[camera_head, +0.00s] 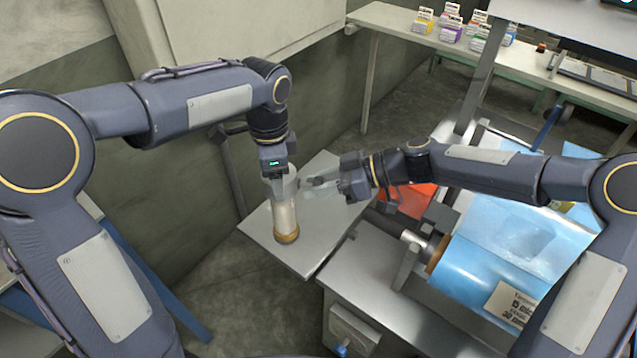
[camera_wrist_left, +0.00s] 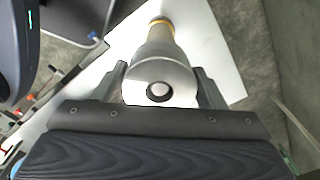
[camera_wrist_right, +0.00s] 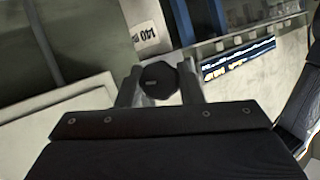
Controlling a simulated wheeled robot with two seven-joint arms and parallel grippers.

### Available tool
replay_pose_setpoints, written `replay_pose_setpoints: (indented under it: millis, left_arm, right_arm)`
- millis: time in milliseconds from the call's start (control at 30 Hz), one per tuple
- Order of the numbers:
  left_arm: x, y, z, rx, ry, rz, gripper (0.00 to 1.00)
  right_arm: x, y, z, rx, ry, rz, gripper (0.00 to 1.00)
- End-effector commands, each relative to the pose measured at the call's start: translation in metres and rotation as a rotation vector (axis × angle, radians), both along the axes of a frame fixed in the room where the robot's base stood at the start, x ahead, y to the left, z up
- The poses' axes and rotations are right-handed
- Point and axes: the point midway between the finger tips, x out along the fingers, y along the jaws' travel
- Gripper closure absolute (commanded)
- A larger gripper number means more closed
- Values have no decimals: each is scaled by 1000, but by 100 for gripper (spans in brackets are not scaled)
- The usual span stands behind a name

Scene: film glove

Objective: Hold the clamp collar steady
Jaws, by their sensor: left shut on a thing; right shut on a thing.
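My left gripper (camera_head: 277,176) points down and is shut on the pale metal clamp collar (camera_wrist_left: 160,78) at the top of an upright column. The round end with a dark-rimmed hole faces the left wrist camera, a finger on each side. The pale column (camera_head: 285,214) has a brown ring (camera_head: 287,237) at its foot on a grey metal plate (camera_head: 312,243). My right gripper (camera_head: 318,182) reaches in from the right, close beside the collar. It is shut on a dark, many-sided knob (camera_wrist_right: 158,80) in the right wrist view. Whether the knob touches the collar cannot be told.
A large blue film roll (camera_head: 500,255) on a shaft lies on the machine at the right. A red-orange piece (camera_head: 413,200) is behind my right forearm. A back bench carries small coloured boxes (camera_head: 450,30). A wall stands behind my left arm. Floor shows left of the plate.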

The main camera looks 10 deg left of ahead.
Motion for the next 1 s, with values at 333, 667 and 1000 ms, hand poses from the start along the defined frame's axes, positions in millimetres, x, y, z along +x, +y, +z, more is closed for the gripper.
replay_pose_setpoints:
  millis: [333, 667, 1000]
  left_arm:
    - [1, 0, 1, 0, -3, 0, 75]
    - [0, 0, 1, 0, -2, 0, 75]
    - [0, 0, 1, 0, -1, 0, 75]
  right_arm:
    - [2, 0, 0, -7, 328, 0, 90]
    - [3, 0, -1, -14, 620, -1, 90]
    - [3, -1, -2, -19, 818, 0, 90]
